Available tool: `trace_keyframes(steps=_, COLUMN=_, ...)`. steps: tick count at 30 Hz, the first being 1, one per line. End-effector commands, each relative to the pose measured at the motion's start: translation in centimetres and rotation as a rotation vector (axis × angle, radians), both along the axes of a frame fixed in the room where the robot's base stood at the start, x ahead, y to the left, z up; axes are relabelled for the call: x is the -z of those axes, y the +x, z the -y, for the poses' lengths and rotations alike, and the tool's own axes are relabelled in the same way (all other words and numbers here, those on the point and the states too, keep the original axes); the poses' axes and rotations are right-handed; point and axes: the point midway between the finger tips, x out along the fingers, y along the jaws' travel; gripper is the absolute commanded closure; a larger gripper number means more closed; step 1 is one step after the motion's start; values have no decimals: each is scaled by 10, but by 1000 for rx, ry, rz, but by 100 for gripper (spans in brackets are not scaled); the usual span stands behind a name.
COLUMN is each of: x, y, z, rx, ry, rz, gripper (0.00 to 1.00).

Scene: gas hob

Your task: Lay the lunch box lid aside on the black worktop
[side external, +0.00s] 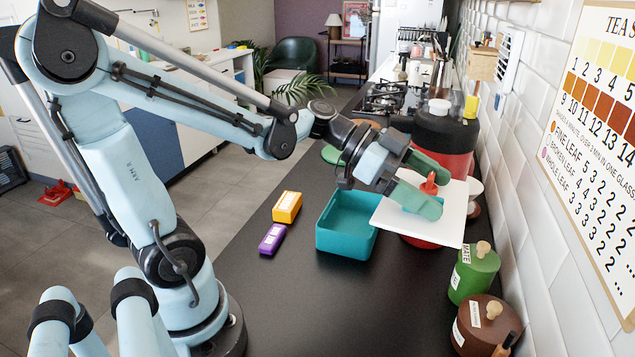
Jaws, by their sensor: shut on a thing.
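The lunch box (346,236) is an open teal box standing on the black worktop (340,310). Its lid is a flat white square panel (392,217) with a red-orange knob (430,182) on top. My gripper (432,189), with green fingers, is shut on the lid by this knob. The lid is just right of the box, apparently above the worktop and slightly tilted, its left edge close to the box's right rim. Its underside and the exact gap below it are hidden.
An orange block (287,207) and a purple block (272,239) lie left of the box. A large red and black canister (447,135) stands behind the lid. Green (474,270) and brown (486,325) jars stand along the tiled wall. The front worktop is clear.

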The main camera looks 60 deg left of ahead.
Motion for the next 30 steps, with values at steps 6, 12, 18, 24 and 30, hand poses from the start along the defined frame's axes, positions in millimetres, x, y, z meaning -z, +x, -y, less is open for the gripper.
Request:
trace_keyframes(steps=6, x=7, y=5, z=-11, rx=37, ry=-2, rz=0, gripper=37)
trace_keyframes(steps=12, x=22, y=7, z=-37, rx=135, ry=-1, rz=-1, gripper=37)
trace_keyframes(steps=18, x=37, y=6, z=-63, rx=230, ry=-1, rz=-1, gripper=37)
trace_keyframes(steps=24, x=51, y=3, z=-88, rx=320, ry=-1, rz=0, gripper=37)
trace_keyframes(steps=30, x=63, y=-3, z=-113, rx=411, ry=-1, rz=0, gripper=37)
